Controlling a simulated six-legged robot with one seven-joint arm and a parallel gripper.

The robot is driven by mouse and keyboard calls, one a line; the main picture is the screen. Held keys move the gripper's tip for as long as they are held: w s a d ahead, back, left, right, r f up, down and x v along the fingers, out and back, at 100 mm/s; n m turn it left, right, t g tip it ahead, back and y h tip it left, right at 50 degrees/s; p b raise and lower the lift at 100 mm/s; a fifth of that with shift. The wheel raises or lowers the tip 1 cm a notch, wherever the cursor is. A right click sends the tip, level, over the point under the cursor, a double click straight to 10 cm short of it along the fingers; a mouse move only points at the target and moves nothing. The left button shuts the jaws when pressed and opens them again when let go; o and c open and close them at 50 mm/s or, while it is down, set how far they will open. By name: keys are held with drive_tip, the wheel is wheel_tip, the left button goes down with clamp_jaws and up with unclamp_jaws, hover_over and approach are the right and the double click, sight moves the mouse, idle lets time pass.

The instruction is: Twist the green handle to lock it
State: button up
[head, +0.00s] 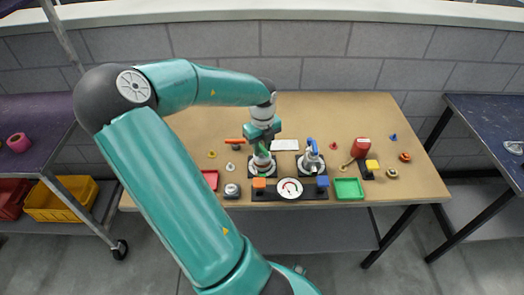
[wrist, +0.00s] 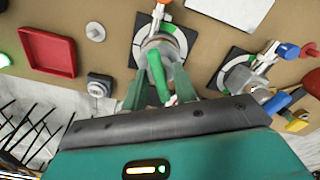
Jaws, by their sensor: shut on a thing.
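The green handle (wrist: 158,76) stands on a round grey fixture with a white and green dial ring (wrist: 178,42) on a black square plate. In the head view the green handle (head: 262,148) is partly hidden by my gripper (head: 262,154), which reaches down over the fixture. In the wrist view my gripper (wrist: 160,92) has one finger on each side of the handle and is shut on it. The lower end of the handle is partly hidden by the gripper body. An orange lever (head: 236,141) sticks out to the left of the fixture.
A similar fixture with a blue handle (head: 310,146) stands close on the right.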

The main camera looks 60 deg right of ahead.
sight(262, 147)
drive_tip(key=m, duration=0.8)
drive_tip(key=shift+m, duration=0.3)
drive_tip(key=o, duration=0.6)
drive_tip(key=shift+r, duration=0.1)
drive_tip(key=shift+r, duration=3.65)
